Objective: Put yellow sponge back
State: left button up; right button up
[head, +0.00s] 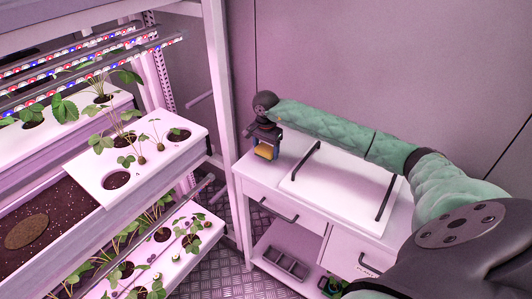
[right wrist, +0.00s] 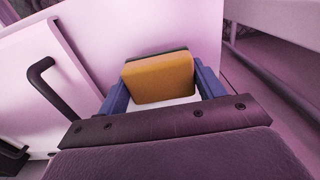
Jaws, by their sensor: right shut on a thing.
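The yellow sponge (head: 265,152) is between the fingers of my right gripper (head: 266,148) in the head view, at the left end of the white cabinet's top. In the right wrist view the sponge (right wrist: 160,78) shows its yellow face with a dark green edge behind it, and the blue fingers of my right gripper (right wrist: 161,88) hold it on both sides. The gripper is shut on it. I cannot tell whether the sponge touches the cabinet top. My left gripper is not in view.
A white panel with two dark handles (head: 305,160) lies on the white cabinet (head: 262,177), right of the gripper. Drawers and a lower shelf with a grey rack (head: 285,263) are below. A plant rack with white trays (head: 165,153) stands at left, a gap of metal floor between.

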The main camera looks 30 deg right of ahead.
jog(key=shift+f+p, duration=0.6)
jog(key=shift+f, duration=0.7)
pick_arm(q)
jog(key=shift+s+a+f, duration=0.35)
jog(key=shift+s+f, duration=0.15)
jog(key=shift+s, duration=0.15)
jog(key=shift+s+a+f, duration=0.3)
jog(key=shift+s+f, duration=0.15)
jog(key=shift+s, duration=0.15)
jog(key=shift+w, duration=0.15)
pick_arm(e)
jog(key=shift+f, duration=0.1)
jog(key=o, duration=0.9)
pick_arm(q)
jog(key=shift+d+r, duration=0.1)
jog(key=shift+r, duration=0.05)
pick_arm(e)
jog(key=shift+o, duration=0.2)
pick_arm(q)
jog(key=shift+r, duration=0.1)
